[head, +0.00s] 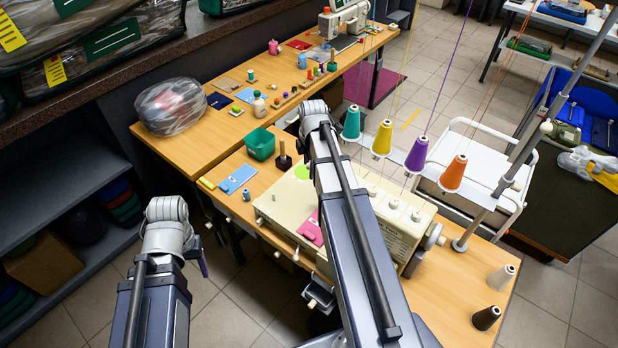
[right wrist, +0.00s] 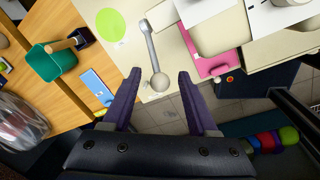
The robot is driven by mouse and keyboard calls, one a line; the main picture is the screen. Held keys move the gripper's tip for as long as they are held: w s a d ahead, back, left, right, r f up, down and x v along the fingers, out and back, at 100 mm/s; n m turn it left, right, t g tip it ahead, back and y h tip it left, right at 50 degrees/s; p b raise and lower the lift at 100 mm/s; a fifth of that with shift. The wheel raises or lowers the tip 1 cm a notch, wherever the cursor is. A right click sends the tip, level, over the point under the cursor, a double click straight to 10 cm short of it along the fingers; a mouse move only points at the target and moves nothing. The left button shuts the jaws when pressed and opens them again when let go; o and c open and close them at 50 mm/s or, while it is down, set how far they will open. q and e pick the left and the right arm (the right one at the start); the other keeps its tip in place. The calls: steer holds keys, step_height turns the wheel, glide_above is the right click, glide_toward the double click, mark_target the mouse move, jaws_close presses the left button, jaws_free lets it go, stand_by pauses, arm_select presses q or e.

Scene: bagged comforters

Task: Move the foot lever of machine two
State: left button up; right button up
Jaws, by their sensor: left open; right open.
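A cream sewing machine (head: 280,208) with a green disc stands on the near wooden table. My right arm hides that gripper in the head view. My left gripper (head: 203,267) is left of the table, mostly hidden behind its wrist. No machine number is legible.
Thread cones on a rail, including a purple one (head: 416,154), stand beyond the machine. A green bin (head: 260,144) and a bagged bundle (head: 172,106) are on the tables. A second machine (head: 345,20) stands at the back. Shelves line the left; floor shows below my left gripper.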

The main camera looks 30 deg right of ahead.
arm_select(q)
step_height(320, 180, down, 4)
steer(key=b, duration=0.2)
steer(key=shift+r+b, duration=0.15)
steer(key=shift+b, duration=0.15)
arm_select(e)
steer(key=f, duration=0.3)
steer(key=shift+w+f, duration=0.25)
steer(key=shift+f, duration=0.1)
steer(key=shift+r, duration=0.1)
jaws_close()
stand_by(0.4)
